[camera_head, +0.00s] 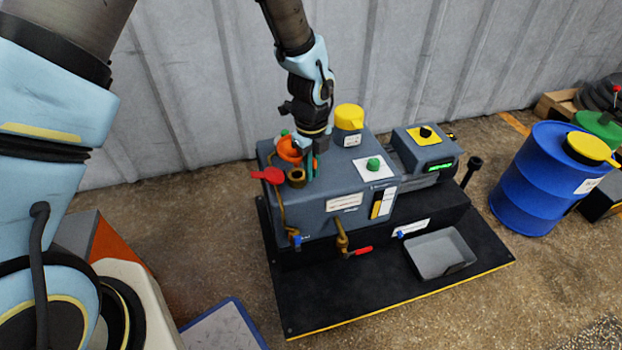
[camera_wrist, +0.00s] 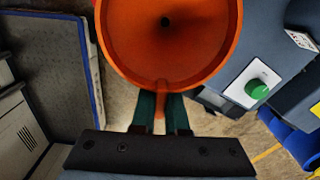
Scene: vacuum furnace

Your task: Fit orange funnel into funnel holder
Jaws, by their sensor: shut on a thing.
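The orange funnel (camera_head: 287,149) is above the left end of the grey machine's top, partly hidden by my wrist. In the wrist view, its wide bowl (camera_wrist: 165,60) fills the upper middle, with the dark outlet hole near its centre. My gripper (camera_head: 311,172) is shut on the funnel's small side tab, which the wrist view shows between the two dark green fingers (camera_wrist: 163,112). A brass round fitting (camera_head: 297,178) stands on the machine just below the funnel in the head view. I cannot tell whether it is the funnel holder, or whether the funnel touches anything.
A red valve handle (camera_head: 268,175) sticks out left of the brass fitting. A yellow cap (camera_head: 349,117) and a green knob (camera_head: 374,164) rise from the machine top. A grey tray (camera_head: 440,254) lies in front; a blue drum (camera_head: 540,180) stands right.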

